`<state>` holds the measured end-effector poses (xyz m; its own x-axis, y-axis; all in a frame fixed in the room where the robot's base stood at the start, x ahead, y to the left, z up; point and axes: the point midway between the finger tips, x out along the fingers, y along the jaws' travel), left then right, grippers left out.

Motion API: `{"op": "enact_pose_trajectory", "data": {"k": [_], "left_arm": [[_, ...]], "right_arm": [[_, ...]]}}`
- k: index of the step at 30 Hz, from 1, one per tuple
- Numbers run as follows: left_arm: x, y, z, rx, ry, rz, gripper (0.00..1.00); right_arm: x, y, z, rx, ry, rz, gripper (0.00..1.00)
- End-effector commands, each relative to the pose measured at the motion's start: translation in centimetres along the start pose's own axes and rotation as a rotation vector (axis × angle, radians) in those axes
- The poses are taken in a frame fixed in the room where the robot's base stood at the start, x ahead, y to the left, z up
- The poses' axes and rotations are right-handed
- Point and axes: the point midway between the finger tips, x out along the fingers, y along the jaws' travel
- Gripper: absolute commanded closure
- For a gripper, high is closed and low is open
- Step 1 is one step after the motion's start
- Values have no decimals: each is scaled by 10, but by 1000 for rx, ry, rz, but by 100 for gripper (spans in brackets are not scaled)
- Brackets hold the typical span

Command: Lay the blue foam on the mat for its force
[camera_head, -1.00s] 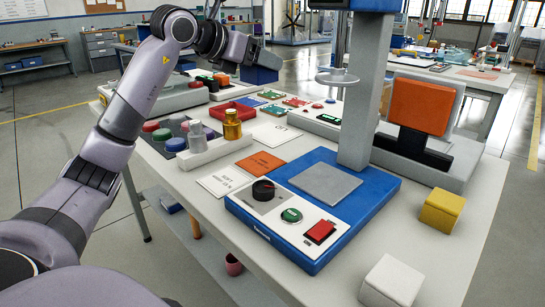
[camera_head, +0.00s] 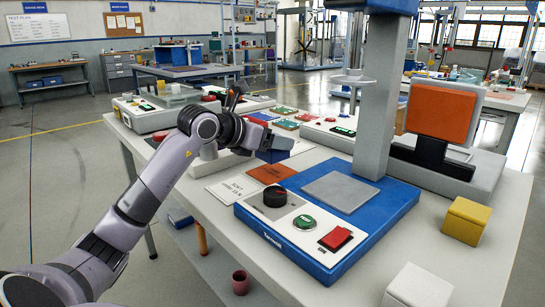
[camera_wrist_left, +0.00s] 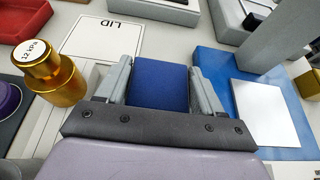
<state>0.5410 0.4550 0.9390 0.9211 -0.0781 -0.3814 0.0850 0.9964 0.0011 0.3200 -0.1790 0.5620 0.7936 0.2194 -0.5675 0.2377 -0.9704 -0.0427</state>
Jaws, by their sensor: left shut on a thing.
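The blue foam (camera_wrist_left: 160,86) is a small dark blue block between the fingers of my left gripper (camera_wrist_left: 160,72), which is shut on it. In the head view the foam (camera_head: 276,151) shows at the end of my left gripper (camera_head: 266,146), above the table and left of the tester column. The mat is a flat grey square (camera_head: 341,192) on the blue tester base (camera_head: 395,208); it looks bare. In the wrist view the mat (camera_wrist_left: 270,112) lies to the right of the foam, apart from it. My right gripper is not in view.
The tester column (camera_head: 376,100) rises behind the mat. A knob (camera_head: 275,196), green button (camera_head: 304,222) and red switch (camera_head: 335,238) are at the base's front. A gold weight (camera_wrist_left: 52,72) stands left of my gripper. Yellow (camera_head: 466,220) and white (camera_head: 418,286) blocks are at right.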

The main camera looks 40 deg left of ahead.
Motion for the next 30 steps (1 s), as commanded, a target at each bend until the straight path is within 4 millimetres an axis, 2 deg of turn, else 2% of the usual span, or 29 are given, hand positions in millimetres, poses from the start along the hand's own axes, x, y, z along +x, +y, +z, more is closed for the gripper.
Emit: {"op": "enact_pose_trajectory", "data": {"k": [7, 19, 20, 22, 30], "left_arm": [[13, -1, -32, -3, 2, -2, 68], [15, 0, -37, 0, 0, 0, 68], [15, 0, -37, 0, 0, -1, 30], [15, 0, -36, -1, 0, -1, 8], [15, 0, -36, -1, 1, -1, 8]], "right_arm": [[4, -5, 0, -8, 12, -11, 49], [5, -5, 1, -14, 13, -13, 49], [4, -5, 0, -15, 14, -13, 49], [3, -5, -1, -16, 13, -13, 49], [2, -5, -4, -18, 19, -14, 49]]}}
